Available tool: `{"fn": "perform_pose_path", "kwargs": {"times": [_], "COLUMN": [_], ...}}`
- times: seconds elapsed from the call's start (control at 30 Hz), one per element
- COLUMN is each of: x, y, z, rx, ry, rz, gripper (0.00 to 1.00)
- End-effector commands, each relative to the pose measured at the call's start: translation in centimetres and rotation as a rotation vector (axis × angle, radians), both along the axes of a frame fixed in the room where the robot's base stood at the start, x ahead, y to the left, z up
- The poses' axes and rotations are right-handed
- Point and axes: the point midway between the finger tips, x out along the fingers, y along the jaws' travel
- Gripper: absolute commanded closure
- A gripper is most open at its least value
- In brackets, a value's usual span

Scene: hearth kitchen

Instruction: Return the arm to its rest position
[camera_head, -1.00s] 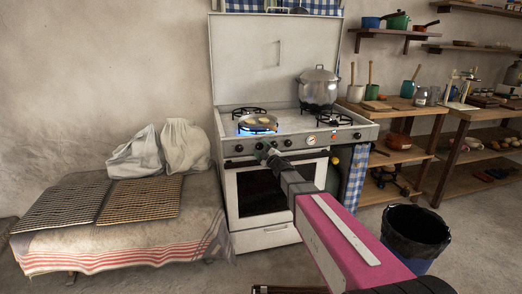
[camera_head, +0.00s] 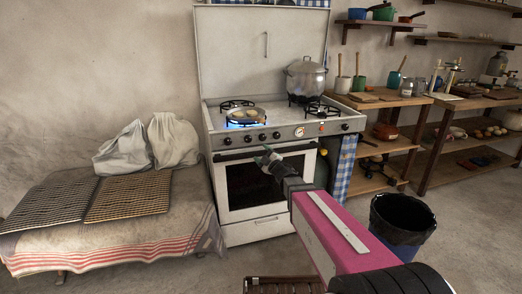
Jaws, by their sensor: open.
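My arm, with its pink link, reaches from the bottom right toward the front of the white stove (camera_head: 254,232). My gripper (camera_head: 266,152) is at the arm's far end, in front of the knob panel and the top of the oven door. It is small in the picture; it is open, and I see nothing held in it. A lidded steel pot (camera_head: 306,80) stands on the back right burner.
A cloth-covered bench (camera_head: 110,228) with wire racks (camera_head: 128,195) and white sacks (camera_head: 172,140) stands at left. A black-lined bin (camera_head: 402,222) stands right of my arm. Wooden shelves (camera_head: 385,143) with jars and bowls line the right wall. Bare floor shows around the bin.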

Motion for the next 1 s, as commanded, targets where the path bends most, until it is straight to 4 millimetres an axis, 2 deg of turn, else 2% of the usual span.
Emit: {"fn": "perform_pose_path", "kwargs": {"times": [0.17, 0.27, 0.4, 0.53, 0.67, 0.77, 0.9, 1.0], "x": [0.3, 0.4, -0.2, -2.0, -5.0, -8.0, -13.0, -16.9], "y": [-2.0, -4.3, -8.2, -11.6, -14.5, -16.1, -17.4, -17.8], "z": [-1.0, -2.4, -5.1, -8.2, -11.5, -13.9, -16.6, -17.9], "rx": [0.023, 0.052, 0.107, 0.166, 0.228, 0.27, 0.325, 0.354], "ry": [0.092, 0.203, 0.401, 0.615, 0.846, 1.03, 1.297, 1.487], "rz": [-0.093, -0.199, -0.371, -0.534, -0.686, -0.792, -0.92, -0.995], "gripper": [0.33, 0.33, 0.33, 0.33, 0.33, 0.33, 0.33, 0.33]}}
